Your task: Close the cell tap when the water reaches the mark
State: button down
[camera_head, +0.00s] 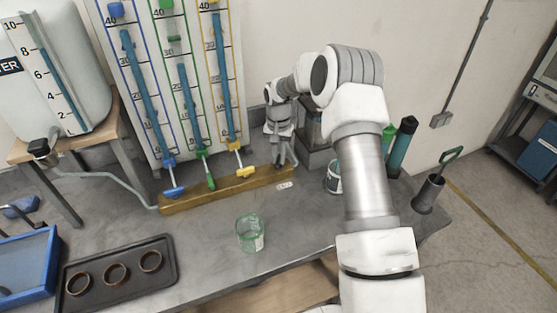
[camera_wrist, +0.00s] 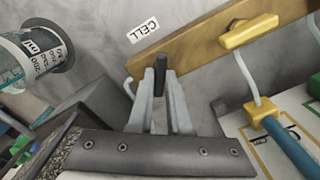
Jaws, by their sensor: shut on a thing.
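My gripper (camera_wrist: 158,88) is shut on a black lever handle (camera_wrist: 160,76) beside the white CELL label (camera_wrist: 142,27) in the wrist view. A bent pale rod runs close beside the handle. In the head view my gripper (camera_head: 281,162) is at the right end of the wooden rail (camera_head: 215,190), and the label (camera_head: 285,185) lies just in front. The handle is mostly hidden there by my gripper. A grey box-like unit (camera_head: 313,130) stands behind, partly hidden by my arm. I cannot make out its water level or mark.
Blue (camera_head: 173,191), green (camera_head: 211,183) and yellow (camera_head: 245,171) tap handles line the rail below three tubes. A clear beaker (camera_head: 250,233) stands in front. A marked cup (camera_head: 333,177) is right of my gripper; a black tray (camera_head: 120,275) lies front left.

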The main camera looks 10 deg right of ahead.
jog(key=c, duration=0.9)
grip_release()
jog(key=shift+o, duration=0.2)
notch_tip(320, 180, up, 18)
jog(key=shift+f+b, duration=0.25)
jog(key=shift+b, duration=0.2)
